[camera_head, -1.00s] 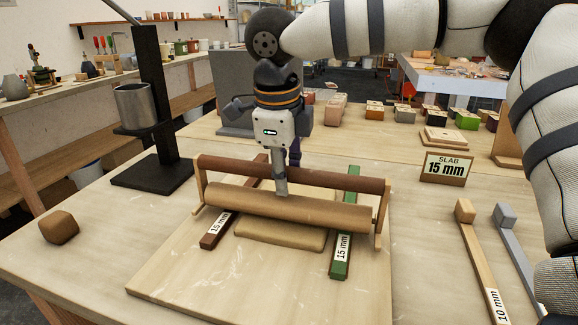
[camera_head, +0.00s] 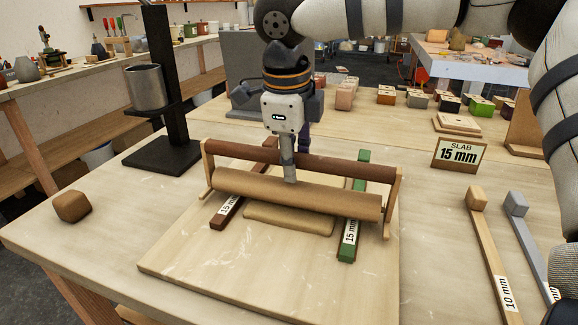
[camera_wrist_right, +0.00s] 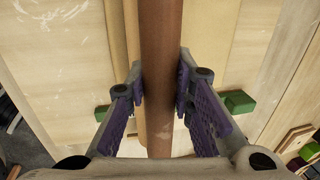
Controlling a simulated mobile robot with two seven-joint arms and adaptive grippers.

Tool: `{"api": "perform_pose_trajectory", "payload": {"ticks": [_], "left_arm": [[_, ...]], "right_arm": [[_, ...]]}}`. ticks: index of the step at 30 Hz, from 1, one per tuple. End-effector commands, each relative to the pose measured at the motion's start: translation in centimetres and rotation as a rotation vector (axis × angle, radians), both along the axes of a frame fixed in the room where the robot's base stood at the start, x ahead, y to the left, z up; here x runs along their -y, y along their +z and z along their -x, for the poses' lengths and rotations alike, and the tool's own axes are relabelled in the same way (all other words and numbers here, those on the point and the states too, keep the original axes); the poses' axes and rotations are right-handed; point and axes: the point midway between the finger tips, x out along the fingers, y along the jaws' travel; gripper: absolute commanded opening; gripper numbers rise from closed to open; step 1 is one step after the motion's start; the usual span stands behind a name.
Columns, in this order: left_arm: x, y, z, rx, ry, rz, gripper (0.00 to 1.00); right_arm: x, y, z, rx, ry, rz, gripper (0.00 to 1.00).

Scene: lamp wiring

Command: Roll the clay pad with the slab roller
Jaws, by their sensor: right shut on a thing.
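The slab roller, a brown wooden cylinder (camera_head: 300,195) with a darker handle bar (camera_head: 345,167) behind it and wooden end brackets, lies across two strips. The clay pad (camera_head: 290,219) is a flat tan slab; its near part shows in front of the cylinder, and some is hidden beneath it. My right gripper (camera_head: 289,172) points down and is shut on the handle bar near its middle. In the right wrist view the purple-padded fingers (camera_wrist_right: 162,90) press both sides of the handle bar (camera_wrist_right: 162,40). My left gripper is not in view.
A dark red 15 mm strip (camera_head: 230,207) and a green 15 mm strip (camera_head: 348,240) flank the pad on a pale board (camera_head: 200,262).

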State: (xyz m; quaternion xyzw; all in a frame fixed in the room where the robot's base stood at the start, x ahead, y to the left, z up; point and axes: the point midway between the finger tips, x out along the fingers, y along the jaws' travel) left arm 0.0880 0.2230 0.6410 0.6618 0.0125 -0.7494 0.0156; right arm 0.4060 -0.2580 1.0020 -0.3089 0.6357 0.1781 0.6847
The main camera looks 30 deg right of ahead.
Motion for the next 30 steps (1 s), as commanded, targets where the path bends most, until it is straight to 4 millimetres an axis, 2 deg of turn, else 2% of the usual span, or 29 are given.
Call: {"api": "perform_pose_trajectory", "payload": {"ticks": [30], "left_arm": [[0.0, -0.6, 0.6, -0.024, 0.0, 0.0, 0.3]], "right_arm": [[6.1, -0.2, -5.1, -0.003, -0.001, -0.001, 0.0]]}}
